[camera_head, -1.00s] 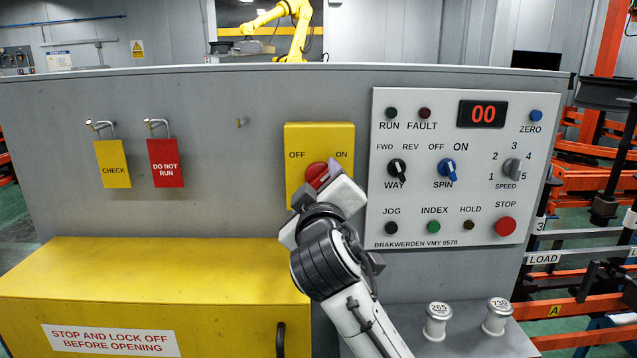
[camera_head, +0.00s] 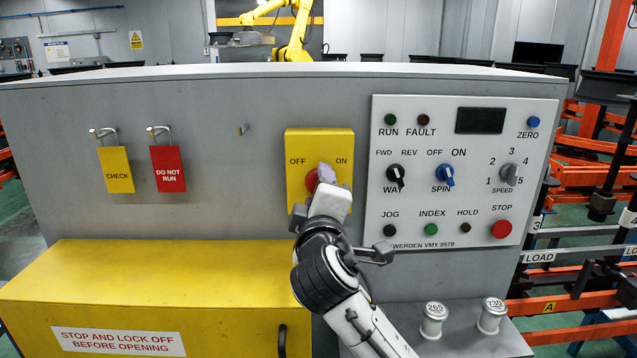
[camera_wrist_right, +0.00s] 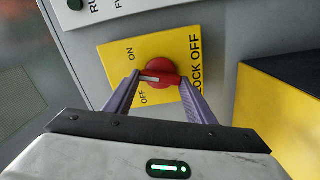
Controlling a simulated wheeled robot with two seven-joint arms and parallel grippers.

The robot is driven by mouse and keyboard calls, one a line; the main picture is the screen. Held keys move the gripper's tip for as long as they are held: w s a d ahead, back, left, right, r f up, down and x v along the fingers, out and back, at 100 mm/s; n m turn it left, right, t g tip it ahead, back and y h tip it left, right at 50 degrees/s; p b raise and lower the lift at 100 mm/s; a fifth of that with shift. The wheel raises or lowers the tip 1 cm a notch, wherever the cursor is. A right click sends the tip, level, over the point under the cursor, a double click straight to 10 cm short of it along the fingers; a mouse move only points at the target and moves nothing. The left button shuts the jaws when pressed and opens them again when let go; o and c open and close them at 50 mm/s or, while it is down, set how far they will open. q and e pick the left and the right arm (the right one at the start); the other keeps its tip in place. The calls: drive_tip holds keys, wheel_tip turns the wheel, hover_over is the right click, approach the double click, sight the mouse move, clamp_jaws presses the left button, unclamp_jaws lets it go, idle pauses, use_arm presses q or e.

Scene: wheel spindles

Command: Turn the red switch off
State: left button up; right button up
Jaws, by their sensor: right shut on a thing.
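The red switch (camera_head: 311,180) is a round knob with a bar handle on a yellow plate (camera_head: 320,143) marked OFF at left and ON at right. My right gripper (camera_head: 325,175) covers much of it in the head view. In the right wrist view the purple fingers of my right gripper (camera_wrist_right: 160,78) are shut on the handle of the red switch (camera_wrist_right: 161,68), one at each end. A pale mark on the handle shows between the OFF and ON words there; its exact setting is hard to tell. My left gripper is not in view.
The grey control panel (camera_head: 460,270) at right has knobs, buttons and a dark display (camera_head: 480,120). A yellow CHECK tag (camera_head: 117,170) and a red DO NOT RUN tag (camera_head: 168,169) hang at left. An empty hook (camera_head: 243,129) is between them and the switch.

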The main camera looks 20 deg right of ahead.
drive_tip(key=n, duration=1.2)
drive_tip(key=shift+f+n, duration=0.3)
drive_tip(key=shift+n, duration=0.1)
idle(0.3)
drive_tip(key=o, duration=1)
drive_tip(key=shift+o, duration=0.2)
drive_tip(key=shift+s, duration=0.1)
drive_tip(key=b+v, duration=0.1)
drive_tip(key=v, duration=0.9)
drive_tip(key=shift+s, duration=0.1)
